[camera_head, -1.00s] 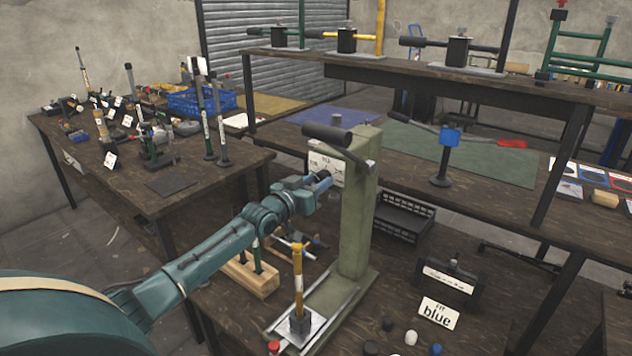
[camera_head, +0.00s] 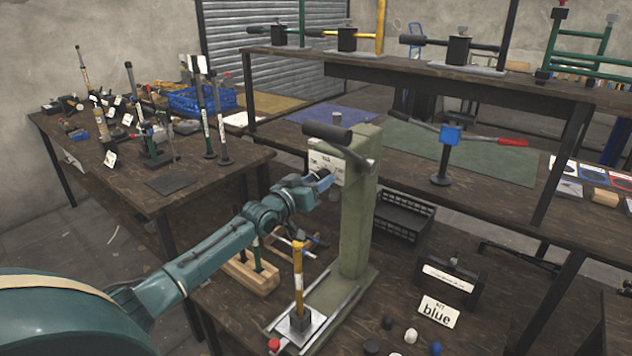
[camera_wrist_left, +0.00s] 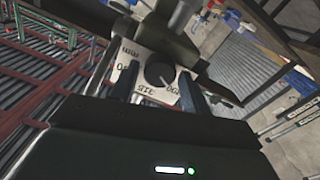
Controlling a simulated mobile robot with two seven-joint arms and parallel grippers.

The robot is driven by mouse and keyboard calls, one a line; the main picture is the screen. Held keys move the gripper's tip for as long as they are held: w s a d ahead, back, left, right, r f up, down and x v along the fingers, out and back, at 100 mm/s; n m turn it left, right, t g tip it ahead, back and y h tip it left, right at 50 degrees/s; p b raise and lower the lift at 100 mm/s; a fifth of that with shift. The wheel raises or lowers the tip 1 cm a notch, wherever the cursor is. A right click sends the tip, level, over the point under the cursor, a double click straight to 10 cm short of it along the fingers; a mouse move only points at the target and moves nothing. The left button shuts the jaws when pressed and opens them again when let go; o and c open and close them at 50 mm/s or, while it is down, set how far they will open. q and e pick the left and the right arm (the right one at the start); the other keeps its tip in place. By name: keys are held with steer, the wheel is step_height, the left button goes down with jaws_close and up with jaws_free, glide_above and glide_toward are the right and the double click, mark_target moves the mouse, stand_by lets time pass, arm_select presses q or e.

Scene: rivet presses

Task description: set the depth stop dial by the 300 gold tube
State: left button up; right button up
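The green press (camera_head: 358,215) stands on the workbench with a white dial plate (camera_head: 327,164) on its upper side. In the left wrist view the plate (camera_wrist_left: 150,91) carries a black round dial knob (camera_wrist_left: 159,75) with a pale pointer line; its lettering is too small to read surely. My left gripper (camera_head: 322,182) is at the plate. In the wrist view its fingers (camera_wrist_left: 158,90) stand apart on either side of the knob; contact is not clear. A gold tube (camera_head: 298,275) stands upright on the metal plate at the press's foot. My right gripper is not in view.
A wooden block (camera_head: 250,275) with upright tools lies left of the press. The press's black handle (camera_head: 327,132) sticks out above my gripper.

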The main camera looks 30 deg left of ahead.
arm_select(q)
steer(key=shift+o, duration=1.1)
steer(key=shift+s, duration=0.1)
steer(key=s+a, duration=0.1)
steer(key=s, duration=1.2)
steer(key=s+d+f+m+g+h+p, duration=0.1)
steer(key=s+d+f+g, duration=0.1)
steer(key=s+d+f, duration=0.35)
steer(key=s+d+f+m+g, duration=0.1)
steer(key=s+d+f+g, duration=0.15)
steer(key=d+f, duration=0.55)
steer(key=s+d+f+m+g, duration=0.1)
steer(key=s+d+f, duration=0.3)
steer(key=s+d, duration=0.2)
steer(key=s+d+f+m+g+p, duration=0.1)
steer(key=s+d+f+m+g, duration=0.1)
steer(key=s+d+f, duration=0.2)
steer(key=s+d, duration=0.3)
steer(key=s, duration=0.1)
steer(key=shift+d+f+h, duration=0.2)
steer(key=shift+d+h, duration=0.1)
steer(key=shift+h, duration=0.1)
